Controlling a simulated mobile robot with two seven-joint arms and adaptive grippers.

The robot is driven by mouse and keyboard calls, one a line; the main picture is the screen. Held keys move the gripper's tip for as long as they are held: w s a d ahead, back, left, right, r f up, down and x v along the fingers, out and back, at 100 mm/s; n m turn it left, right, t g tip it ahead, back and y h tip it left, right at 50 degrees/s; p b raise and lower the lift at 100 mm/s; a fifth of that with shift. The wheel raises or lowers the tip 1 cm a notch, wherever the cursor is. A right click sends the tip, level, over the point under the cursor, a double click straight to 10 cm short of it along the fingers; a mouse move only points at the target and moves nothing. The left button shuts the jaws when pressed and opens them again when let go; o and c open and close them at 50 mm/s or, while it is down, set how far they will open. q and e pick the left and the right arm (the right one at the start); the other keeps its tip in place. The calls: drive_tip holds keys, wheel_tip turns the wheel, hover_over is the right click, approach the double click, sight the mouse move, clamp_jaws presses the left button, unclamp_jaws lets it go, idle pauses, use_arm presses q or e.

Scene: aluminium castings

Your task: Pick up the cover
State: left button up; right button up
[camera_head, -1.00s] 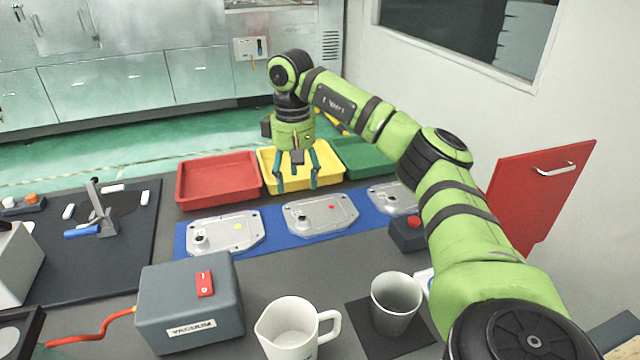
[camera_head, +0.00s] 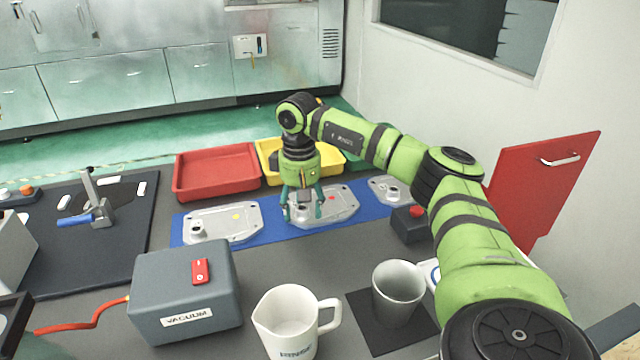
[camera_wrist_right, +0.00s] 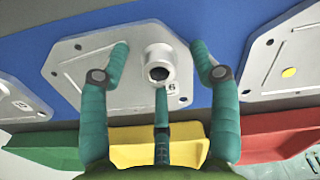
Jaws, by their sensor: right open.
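Three grey cast-metal covers lie flat in a row on a blue mat (camera_head: 270,226). The middle cover (camera_head: 342,202) has a red dot and a raised round boss, which shows in the wrist view (camera_wrist_right: 178,58) with a dark hole. The left cover (camera_head: 228,226) has a yellow dot. The right cover (camera_head: 378,184) is partly hidden by my arm. My right gripper (camera_head: 304,208) is over the boss end of the middle cover. Its fingers are spread around the boss, open and holding nothing; contact cannot be told. My left gripper is not in view.
Red (camera_head: 216,190), yellow (camera_head: 340,172) and green (camera_wrist_right: 60,150) trays stand behind the mat. In front are a grey vacuum box (camera_head: 215,285), a white jug (camera_head: 288,325) and a grey cup (camera_head: 398,292). A dark button box (camera_head: 408,228) stands to the right.

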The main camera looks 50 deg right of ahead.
clamp_jaws()
drive_tip(key=shift+r, duration=0.1)
